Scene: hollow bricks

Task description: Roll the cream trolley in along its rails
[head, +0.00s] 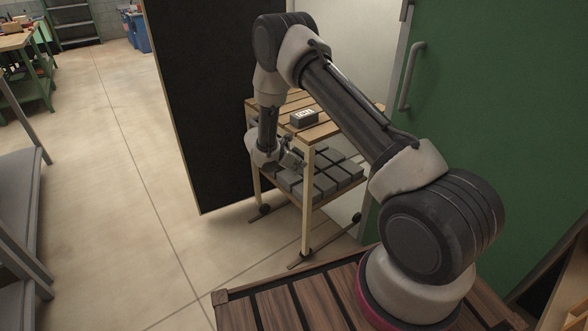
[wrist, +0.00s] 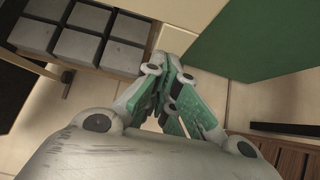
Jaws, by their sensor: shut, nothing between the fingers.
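The cream trolley (head: 308,195) stands upright in the middle of the head view, with a slatted wooden top and a lower shelf. Several grey hollow bricks (head: 318,172) lie on the lower shelf; some show at the upper left of the wrist view (wrist: 75,45). Dark rails (head: 308,258) run on the floor at its feet. In the wrist view my gripper (wrist: 178,72) is shut and empty, beside the shelf's end. Whether it touches the trolley I cannot tell.
A small dark box with a white label (head: 303,117) sits on the trolley's top. A tall black panel (head: 205,100) stands behind it on the left. A green door (head: 480,120) with a handle is on the right. Open floor (head: 110,200) lies to the left.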

